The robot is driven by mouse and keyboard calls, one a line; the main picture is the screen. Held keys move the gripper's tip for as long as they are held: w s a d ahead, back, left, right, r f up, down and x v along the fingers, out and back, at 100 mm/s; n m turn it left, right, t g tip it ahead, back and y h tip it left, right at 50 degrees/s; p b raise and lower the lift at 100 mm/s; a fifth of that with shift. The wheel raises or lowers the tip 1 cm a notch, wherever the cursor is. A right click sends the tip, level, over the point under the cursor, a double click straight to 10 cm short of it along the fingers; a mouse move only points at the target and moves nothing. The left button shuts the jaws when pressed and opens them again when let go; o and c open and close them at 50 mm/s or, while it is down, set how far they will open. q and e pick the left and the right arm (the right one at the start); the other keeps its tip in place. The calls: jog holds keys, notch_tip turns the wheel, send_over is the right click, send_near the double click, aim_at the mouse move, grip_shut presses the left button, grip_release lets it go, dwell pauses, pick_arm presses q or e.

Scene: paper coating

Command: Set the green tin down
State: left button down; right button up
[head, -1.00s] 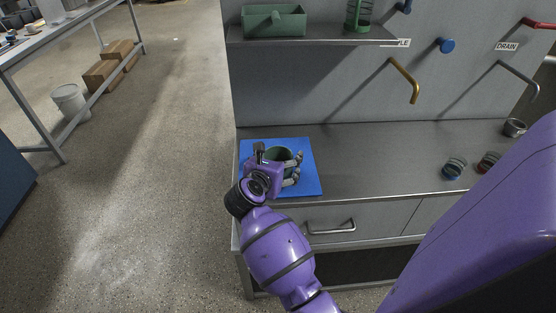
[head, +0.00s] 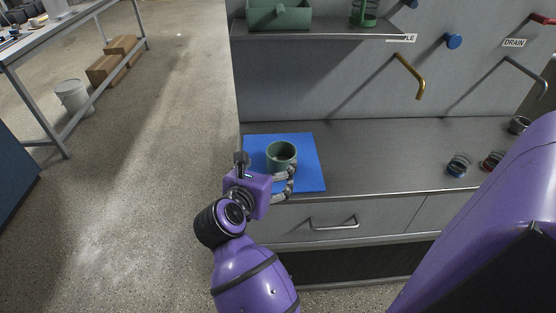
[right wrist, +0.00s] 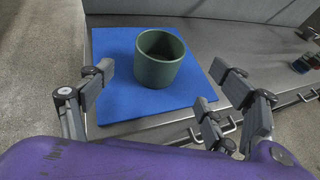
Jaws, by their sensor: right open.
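The green tin (head: 281,155) stands upright on the blue mat (head: 311,180) at the left end of the steel counter. In the right wrist view the tin (right wrist: 160,60) stands free near the middle of the mat (right wrist: 118,92), with its open top up. My right gripper (head: 266,172) is on the near side of the tin. Its fingers (right wrist: 165,92) are spread apart in the right wrist view, with clear space between them and the tin. My left gripper is not in view.
Blue and red banded tins (head: 458,165) (head: 492,162) stand at the counter's right. A shelf (head: 320,36) with a green box (head: 279,14) hangs above. A gold tap (head: 411,76) sticks out from the wall. The middle of the counter is clear.

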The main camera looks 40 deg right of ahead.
jog(key=s+d+r+n+t+h, duration=0.25)
jog(key=s+n+t, duration=0.4)
jog(key=n, duration=0.85)
jog(key=s+a+f+n+y, duration=0.4)
jog(key=f+n+y, duration=0.1)
jog(key=f+n, duration=0.25)
jog(key=s+a+f+n+y, duration=0.4)
jog(key=f+n, duration=0.2)
jog(key=n, duration=0.3)
jog(key=s+a+f+n+y, duration=0.35)
jog(key=f+n+y, duration=0.2)
jog(key=n, duration=0.35)
jog(key=s+f+n+g, duration=0.3)
jog(key=s+f, duration=0.3)
jog(key=s, duration=0.2)
jog(key=s+d+f+n+g+h, duration=0.1)
jog(key=s+f+n+g, duration=0.2)
jog(key=s+f, duration=0.3)
jog(key=shift+s+d+n+g, duration=0.35)
jog(key=shift+s+n, duration=0.1)
jog(key=shift+s, duration=0.8)
